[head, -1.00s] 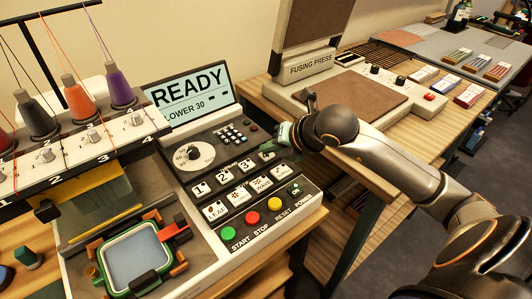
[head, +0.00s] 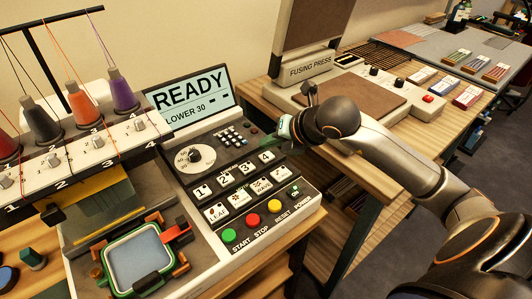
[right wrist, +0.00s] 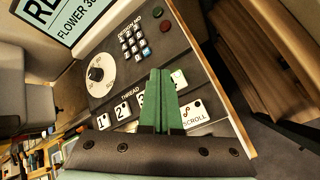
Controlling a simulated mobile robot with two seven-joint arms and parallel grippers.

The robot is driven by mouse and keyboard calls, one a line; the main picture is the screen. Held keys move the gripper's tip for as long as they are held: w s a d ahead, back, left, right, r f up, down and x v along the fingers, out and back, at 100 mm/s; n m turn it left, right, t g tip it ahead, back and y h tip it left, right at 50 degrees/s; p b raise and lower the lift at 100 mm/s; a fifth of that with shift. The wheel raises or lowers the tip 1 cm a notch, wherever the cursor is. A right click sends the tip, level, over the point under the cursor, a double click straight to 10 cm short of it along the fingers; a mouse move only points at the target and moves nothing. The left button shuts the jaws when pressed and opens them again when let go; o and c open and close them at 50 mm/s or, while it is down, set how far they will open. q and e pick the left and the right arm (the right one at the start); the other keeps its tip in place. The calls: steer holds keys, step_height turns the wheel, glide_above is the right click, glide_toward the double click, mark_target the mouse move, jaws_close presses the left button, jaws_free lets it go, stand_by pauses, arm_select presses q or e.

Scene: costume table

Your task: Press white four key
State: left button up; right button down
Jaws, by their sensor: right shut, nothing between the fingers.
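The white four key (head: 266,157) is the rightmost key in the upper row of white keys on the machine's control panel (head: 207,150). In the right wrist view the four key (right wrist: 179,79) shows partly, just right of the green fingers. My right gripper (head: 271,141) is shut and empty, its fingertips just above the four key in the head view. In the right wrist view its fingers (right wrist: 159,78) are together and hide part of the key rows. I cannot tell whether the tips touch the panel. My left gripper is not in view.
The three key (head: 247,168) sits beside the four key, and the scroll key (head: 284,176) lies below it. The number pad (head: 233,135) is just above. A fusing press (head: 345,98) stands behind my right arm. A green hoop (head: 139,260) lies at left.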

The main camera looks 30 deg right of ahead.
mark_target(269, 159)
step_height(269, 159, up, 5)
steer(key=p, duration=0.2)
steer(key=shift+r+p, duration=0.1)
steer(key=shift+p, duration=0.25)
